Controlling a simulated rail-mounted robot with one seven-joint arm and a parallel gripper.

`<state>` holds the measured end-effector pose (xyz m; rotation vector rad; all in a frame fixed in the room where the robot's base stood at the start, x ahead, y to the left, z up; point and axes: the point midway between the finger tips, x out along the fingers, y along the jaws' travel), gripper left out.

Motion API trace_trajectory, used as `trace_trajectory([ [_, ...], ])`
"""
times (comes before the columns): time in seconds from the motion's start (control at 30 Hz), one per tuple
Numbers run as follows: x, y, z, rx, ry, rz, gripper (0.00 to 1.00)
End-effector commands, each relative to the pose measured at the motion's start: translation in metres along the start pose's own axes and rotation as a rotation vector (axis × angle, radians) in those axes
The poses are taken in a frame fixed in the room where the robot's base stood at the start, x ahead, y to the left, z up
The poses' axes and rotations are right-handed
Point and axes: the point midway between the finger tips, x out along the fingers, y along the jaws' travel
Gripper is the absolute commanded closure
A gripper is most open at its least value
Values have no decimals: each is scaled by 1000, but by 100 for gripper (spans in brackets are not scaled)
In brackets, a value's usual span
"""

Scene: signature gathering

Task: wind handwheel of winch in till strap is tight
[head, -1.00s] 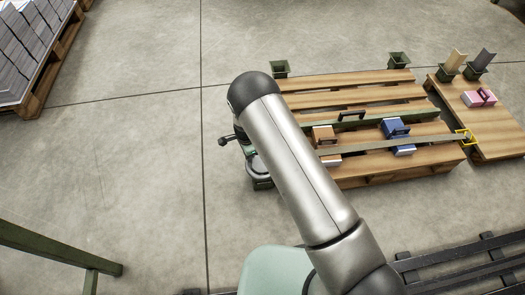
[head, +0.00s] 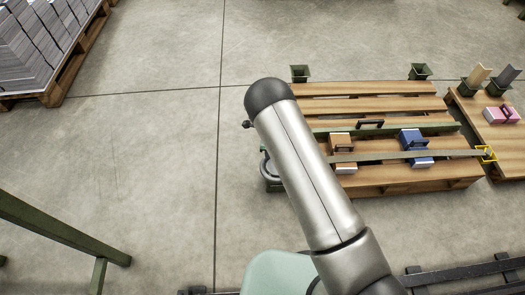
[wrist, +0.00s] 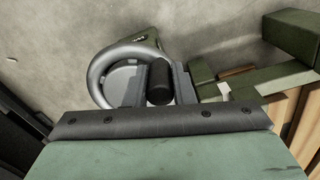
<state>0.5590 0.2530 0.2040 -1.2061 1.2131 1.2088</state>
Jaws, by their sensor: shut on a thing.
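My gripper (wrist: 158,84) is shut on the black knob (wrist: 159,78) of the winch handwheel, with one finger on each side of it. The grey handwheel (wrist: 96,75) shows as a ring in the wrist view, beside the green winch body (wrist: 150,42). In the head view the handwheel (head: 265,171) shows partly at the pallet's left end; my arm hides my gripper and much of the winch.
The wooden pallet (head: 360,90) carries a green bar (head: 440,127) with a black handle (head: 370,124). Green posts (head: 300,73) stand at its far edge. A smaller board (head: 500,135) holds a pink bundle (head: 502,115). Paper stacks (head: 40,45) stand far left. The floor left of the winch is clear.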

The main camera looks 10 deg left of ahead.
Motion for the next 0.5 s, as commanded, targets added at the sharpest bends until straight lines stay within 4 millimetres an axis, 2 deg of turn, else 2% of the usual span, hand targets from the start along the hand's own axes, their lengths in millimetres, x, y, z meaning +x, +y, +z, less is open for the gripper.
trace_trajectory([
  [0.37, -1, -2, -1, 11, -2, -4, 100],
  [0.4, -1, -2, -1, 11, -2, -4, 75],
  [0.47, -1, -2, -1, 10, -2, -4, 58],
  [0.5, -1, -2, -1, 10, -2, -3, 56],
])
